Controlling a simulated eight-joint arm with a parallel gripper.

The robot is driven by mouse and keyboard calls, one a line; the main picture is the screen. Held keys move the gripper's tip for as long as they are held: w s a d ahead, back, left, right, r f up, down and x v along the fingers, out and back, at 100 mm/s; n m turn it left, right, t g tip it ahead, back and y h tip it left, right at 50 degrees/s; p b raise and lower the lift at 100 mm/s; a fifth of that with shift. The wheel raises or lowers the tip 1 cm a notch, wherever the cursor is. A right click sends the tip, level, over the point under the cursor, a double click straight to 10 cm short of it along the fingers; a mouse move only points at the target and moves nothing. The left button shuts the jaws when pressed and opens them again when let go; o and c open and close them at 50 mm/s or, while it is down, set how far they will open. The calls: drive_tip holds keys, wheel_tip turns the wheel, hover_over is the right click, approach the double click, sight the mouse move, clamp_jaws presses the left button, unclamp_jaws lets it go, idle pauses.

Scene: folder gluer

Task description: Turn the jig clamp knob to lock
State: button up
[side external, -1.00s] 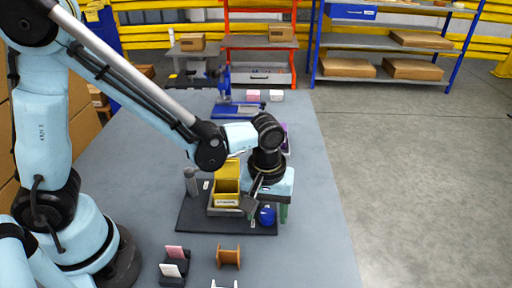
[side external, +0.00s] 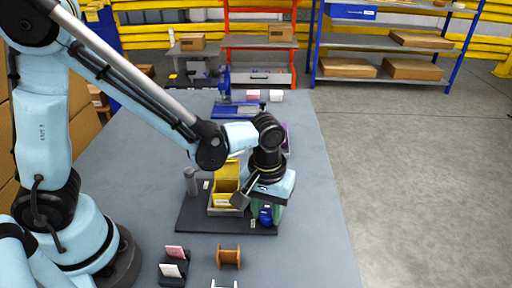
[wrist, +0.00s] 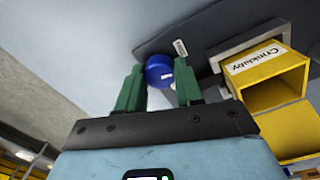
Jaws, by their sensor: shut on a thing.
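The blue clamp knob (side external: 266,216) is at the right front of the dark jig plate (side external: 200,221). It also shows in the wrist view (wrist: 158,71), with a small light mark on it. My gripper (wrist: 159,80) has green fingers on both sides of the knob and is shut on it. In the side view my gripper (side external: 268,208) points down over the knob and hides part of it. A yellow box (side external: 226,190) with a label stands in the jig, left of my gripper. Its open yellow form also shows in the wrist view (wrist: 275,82).
A grey cylinder (side external: 192,182) stands at the left of the jig plate. A brown spool (side external: 228,256) and a dark holder with cards (side external: 173,270) sit in front. A blue fixture (side external: 236,108) is farther back. The grey table (side external: 325,225) is clear at the right.

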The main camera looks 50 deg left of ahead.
sight(268, 212)
drive_tip(key=m, duration=0.4)
drive_tip(key=shift+m, duration=0.3)
drive_tip(key=m, duration=0.3)
drive_tip(key=shift+m, duration=0.3)
drive_tip(key=m, duration=0.3)
drive_tip(key=shift+m, duration=0.3)
drive_tip(key=shift+w+m, duration=0.1)
drive_tip(key=shift+m, duration=1.8)
drive_tip(key=o, duration=1)
drive_tip(key=shift+o, duration=0.2)
wheel_tip(268, 212, up, 12)
